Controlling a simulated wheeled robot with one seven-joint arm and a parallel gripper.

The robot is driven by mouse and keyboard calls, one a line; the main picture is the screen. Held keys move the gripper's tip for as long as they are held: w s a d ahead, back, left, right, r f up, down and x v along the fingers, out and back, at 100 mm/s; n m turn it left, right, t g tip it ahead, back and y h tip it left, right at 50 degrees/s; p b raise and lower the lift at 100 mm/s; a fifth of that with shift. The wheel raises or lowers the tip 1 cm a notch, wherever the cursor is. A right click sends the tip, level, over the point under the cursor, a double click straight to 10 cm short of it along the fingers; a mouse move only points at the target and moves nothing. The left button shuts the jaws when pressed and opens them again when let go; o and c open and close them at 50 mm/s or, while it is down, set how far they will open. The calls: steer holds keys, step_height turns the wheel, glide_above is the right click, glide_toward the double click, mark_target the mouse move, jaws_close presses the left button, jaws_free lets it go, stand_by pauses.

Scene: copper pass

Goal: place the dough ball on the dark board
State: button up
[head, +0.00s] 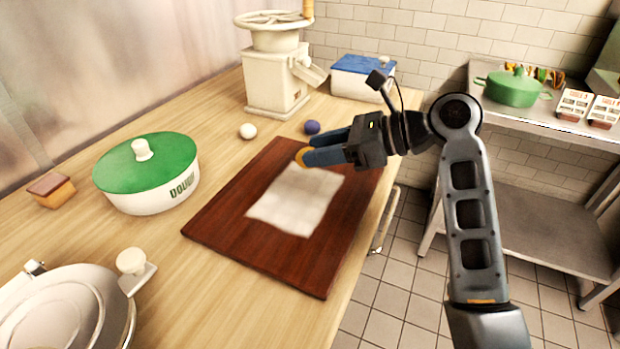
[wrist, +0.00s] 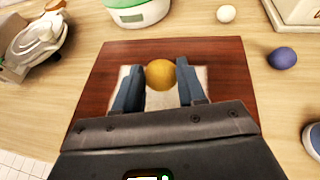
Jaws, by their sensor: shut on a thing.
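My gripper (head: 309,153) reaches in from the right over the dark board. It is shut on an ochre ball, the dough ball (head: 300,157), which shows between the blue fingers in the wrist view (wrist: 160,73). The dark board (head: 226,225) is reddish-brown wood and lies flat on the counter; it also shows in the wrist view (wrist: 100,92). A white cloth or sheet (head: 295,204) lies on the board. The ball is over the board near the cloth's far edge. I cannot tell whether it touches the surface below.
On the wooden counter (head: 165,245) are a white ball (head: 248,131) and a purple ball (head: 312,127) beyond the board. A green-lidded pot (head: 150,185) stands left, a mill (head: 275,80) and blue-lidded box (head: 360,78) behind. A metal appliance (head: 70,310) sits front left.

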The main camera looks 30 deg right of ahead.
steer(key=shift+s+a+f, duration=0.15)
steer(key=shift+a+f, duration=0.25)
steer(key=shift+a, duration=0.2)
steer(key=shift+s+a+f, duration=0.1)
steer(key=shift+a+f, duration=0.25)
steer(key=shift+a, duration=0.2)
step_height(320, 180, down, 4)
steer(key=shift+f, duration=0.1)
steer(key=o, duration=1)
steer(key=shift+o, duration=0.2)
steer(key=v, duration=1.2)
